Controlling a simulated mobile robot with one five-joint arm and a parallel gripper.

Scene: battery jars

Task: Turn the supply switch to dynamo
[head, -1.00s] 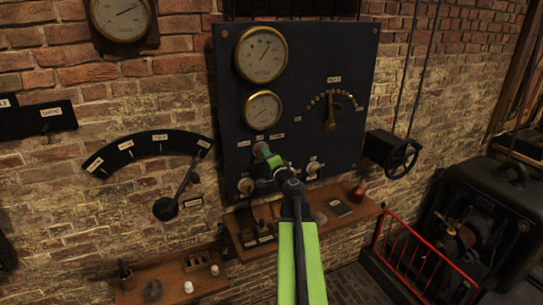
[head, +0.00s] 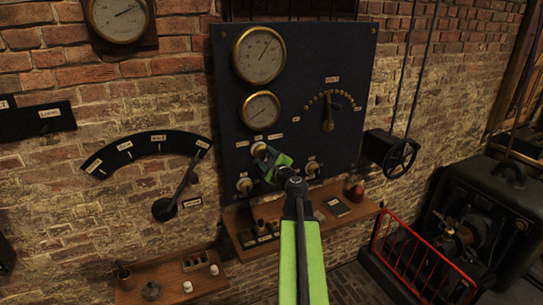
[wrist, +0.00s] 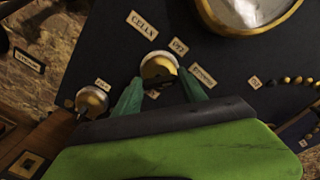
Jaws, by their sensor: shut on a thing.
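The supply switch is a round brass knob (head: 259,149) on the dark panel (head: 345,150), below the lower gauge. In the wrist view the knob (wrist: 160,66) sits between my green fingertips. Small labels fan around it: one reading roughly CELLS (wrist: 142,25), one like OFF (wrist: 179,46), and one that looks like DYNAMO (wrist: 203,75). My gripper (head: 265,155) reaches up from below and is shut on the knob; the wrist view shows the fingers (wrist: 160,80) on either side of it. I cannot make out which label the knob points to.
Another brass knob (wrist: 92,101) is close by, lower left on the panel. Two gauges (head: 259,55) are above. A wooden shelf (head: 355,217) with small items runs below the panel. A lever on a dark arc (head: 145,143) stands left; a red railing (head: 425,262) is at right.

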